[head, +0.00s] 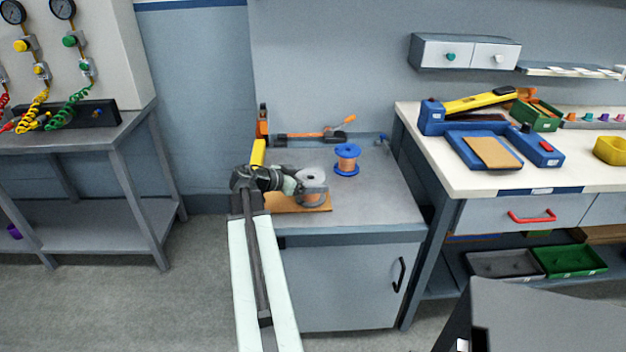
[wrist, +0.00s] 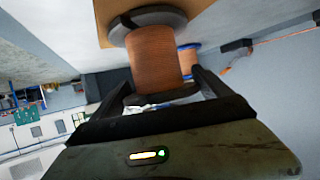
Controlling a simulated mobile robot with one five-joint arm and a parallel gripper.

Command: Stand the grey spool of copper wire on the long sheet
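The grey spool of copper wire (head: 312,187) stands upright on the brown sheet (head: 282,207) at the front of the grey bench, near the sheet's right end. In the wrist view the spool (wrist: 155,58) fills the space between the fingers, with its grey flange against the sheet (wrist: 112,14) or very close to it. My gripper (head: 303,182) reaches in from the left. In the wrist view my gripper (wrist: 162,80) has one finger on each side of the copper, apparently touching it. The far sides of the fingertips are hidden.
A blue-flanged copper spool (head: 347,160) stands behind and to the right. An orange-handled tool (head: 310,136) lies at the back, and a yellow piece (head: 258,153) stands left behind my gripper. The bench's right part (head: 385,195) is clear.

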